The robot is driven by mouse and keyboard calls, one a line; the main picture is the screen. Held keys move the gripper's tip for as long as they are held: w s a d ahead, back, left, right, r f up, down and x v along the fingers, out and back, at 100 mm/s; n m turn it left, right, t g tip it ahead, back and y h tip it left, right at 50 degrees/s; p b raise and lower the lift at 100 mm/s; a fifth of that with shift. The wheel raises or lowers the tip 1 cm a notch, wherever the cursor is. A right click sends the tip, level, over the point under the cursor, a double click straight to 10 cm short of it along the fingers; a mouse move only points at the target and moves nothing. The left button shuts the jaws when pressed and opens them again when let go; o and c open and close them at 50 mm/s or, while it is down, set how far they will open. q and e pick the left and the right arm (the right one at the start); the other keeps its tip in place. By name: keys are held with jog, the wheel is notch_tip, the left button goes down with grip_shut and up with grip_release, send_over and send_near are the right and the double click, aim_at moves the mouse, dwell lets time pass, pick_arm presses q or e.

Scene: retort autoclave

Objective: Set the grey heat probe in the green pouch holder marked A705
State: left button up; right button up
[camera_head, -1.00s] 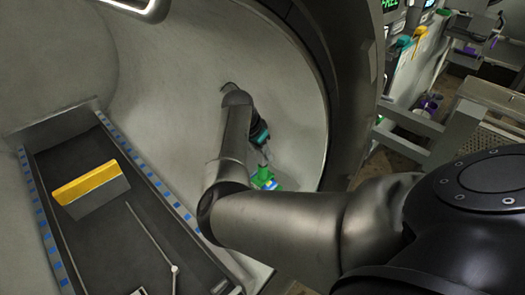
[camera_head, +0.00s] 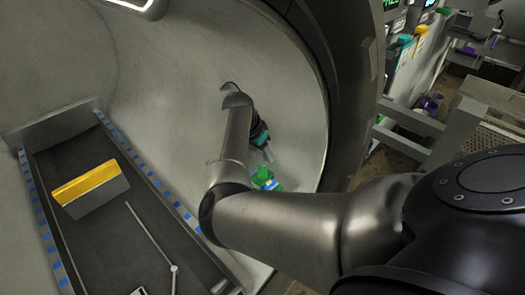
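My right arm reaches in from the right, and its gripper (camera_head: 266,153) is small and partly turned away, low by the chamber's curved wall. Whether its fingers are open or shut does not show. A green object (camera_head: 262,175) with a blue and white patch lies just below the fingertips; it may be the green pouch holder, but no A705 marking is readable. I cannot tell whether the fingers touch it. My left gripper is not in view.
A dark tray (camera_head: 90,237) with blue-marked edges is at the left, holding a yellow-topped grey block (camera_head: 95,191) and a thin jointed grey rod (camera_head: 149,234). The chamber's dark rim (camera_head: 347,110) stands right of my gripper. A bench with machines is beyond.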

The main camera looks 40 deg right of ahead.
jog(key=o, duration=0.3)
jog(key=w+p+v, duration=0.1)
jog(key=p+v, duration=0.1)
jog(key=v, duration=1.3)
jog(key=a+f+n+t+b, duration=0.15)
jog(key=f+n, duration=0.25)
jog(key=f, duration=0.6)
jog(key=a+f+n+t+b, duration=0.1)
jog(key=a+f+n, duration=0.25)
jog(key=f, duration=0.55)
jog(key=a+f+n+t+b, duration=0.15)
jog(key=f+n, duration=0.25)
jog(key=f, duration=0.6)
jog(key=s+a+f+n+g+y+b, duration=0.1)
jog(key=s+a+f+n, duration=0.15)
jog(key=s+f, duration=0.5)
jog(key=s+a+f+n+y, duration=0.1)
jog(key=s+a+f+n, duration=0.15)
jog(key=s+f, duration=0.45)
jog(key=s+a+f+g+y, duration=0.1)
jog(key=s+f, duration=0.3)
jog(key=s, duration=0.5)
jog(key=s+a+f+n+b, duration=0.1)
jog(key=s+f, duration=0.3)
jog(key=s, duration=0.6)
jog(key=s+a+f+n+g+y+b, duration=0.1)
jog(key=s+f, duration=0.4)
jog(key=s, duration=0.5)
jog(key=shift+g+y, duration=0.3)
